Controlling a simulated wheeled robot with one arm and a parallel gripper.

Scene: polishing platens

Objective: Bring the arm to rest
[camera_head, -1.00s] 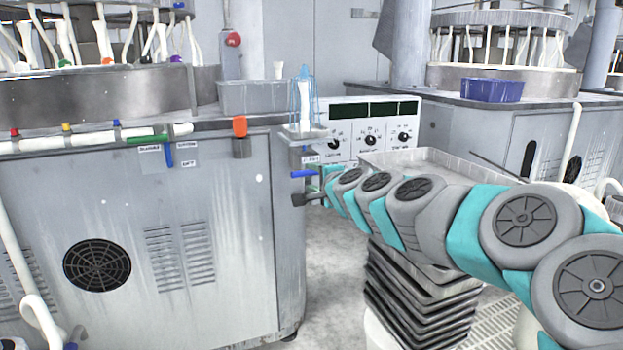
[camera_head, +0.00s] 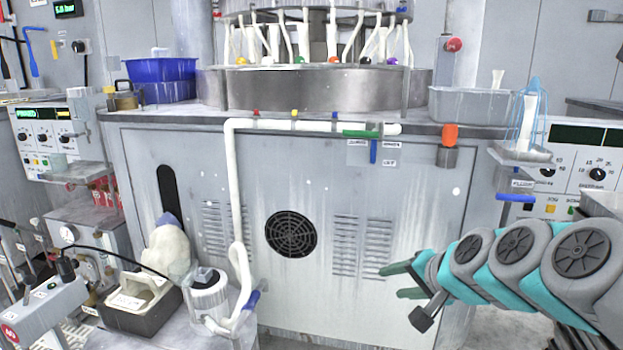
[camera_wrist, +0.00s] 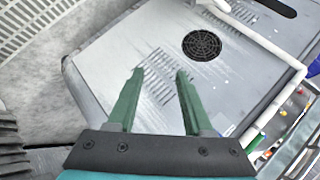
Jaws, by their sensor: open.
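My gripper (camera_head: 398,281) is at the end of my grey and teal arm, which reaches in from the right in the head view. It is in front of the lower right of a grey machine cabinet (camera_head: 320,200). In the wrist view my gripper (camera_wrist: 157,75) shows two green fingers spread apart with nothing between them. The cabinet front with its vent slots and round fan grille (camera_wrist: 202,45) lies beyond the fingers, apart from them.
A white pipe (camera_head: 240,180) runs down the cabinet front. A side cart at lower left bears a black caddy (camera_head: 140,305) and a white jar (camera_head: 209,297). A small shelf with a white bottle (camera_head: 528,120) is above my arm. A blue bin (camera_head: 160,75) stands back left.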

